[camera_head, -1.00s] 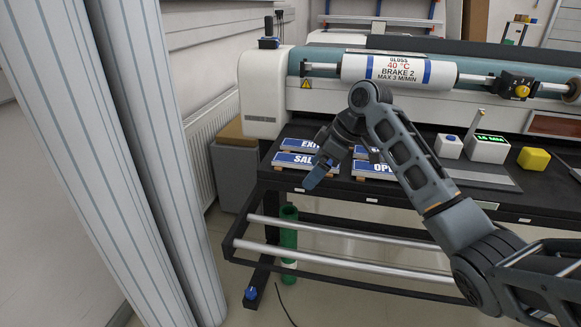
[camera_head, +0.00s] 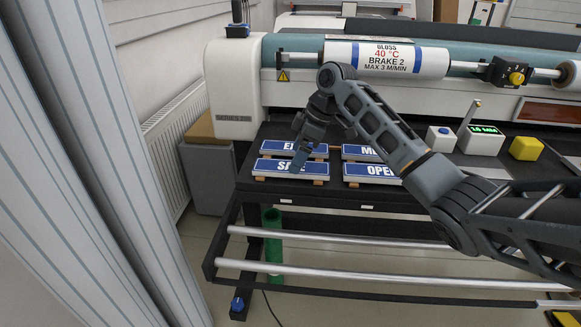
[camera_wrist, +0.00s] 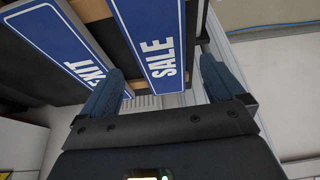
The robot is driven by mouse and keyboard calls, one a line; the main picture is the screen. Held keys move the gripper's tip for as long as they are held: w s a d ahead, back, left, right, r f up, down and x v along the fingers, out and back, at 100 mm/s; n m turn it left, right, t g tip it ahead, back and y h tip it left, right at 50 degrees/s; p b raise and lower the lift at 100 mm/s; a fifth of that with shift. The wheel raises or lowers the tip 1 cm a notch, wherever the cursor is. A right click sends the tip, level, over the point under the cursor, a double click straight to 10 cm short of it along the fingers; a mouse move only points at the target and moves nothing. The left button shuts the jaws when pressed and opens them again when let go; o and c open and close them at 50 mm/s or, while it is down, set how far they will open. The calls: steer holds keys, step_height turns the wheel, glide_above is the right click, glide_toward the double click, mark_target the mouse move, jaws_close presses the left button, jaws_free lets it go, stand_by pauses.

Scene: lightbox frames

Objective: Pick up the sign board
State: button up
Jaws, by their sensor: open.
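Several blue and white sign boards lie on the black table of the machine. The SALE sign (camera_head: 314,170) is at the front left, with the EXIT sign (camera_head: 316,149) behind it. The OPEN sign (camera_head: 372,171) is at the front right, with a partly hidden sign (camera_head: 361,153) behind it. In the wrist view, the SALE sign (camera_wrist: 157,35) reaches between the open fingers (camera_wrist: 160,88). The EXIT sign (camera_wrist: 70,48) passes behind the left finger. I cannot tell whether the fingers touch either sign.
The signs rest on small wooden blocks (camera_head: 261,179). A white roller (camera_head: 386,58) runs above the table at the back. A white display box (camera_head: 482,140) and a yellow block (camera_head: 526,149) stand to the right. Striped panels (camera_head: 75,150) stand at the left.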

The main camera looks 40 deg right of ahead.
steer(key=shift+x, duration=1.4)
steer(key=shift+s, duration=0.1)
steer(key=shift+c, duration=0.3)
steer(key=c, duration=1.2)
steer(key=shift+r, duration=0.1)
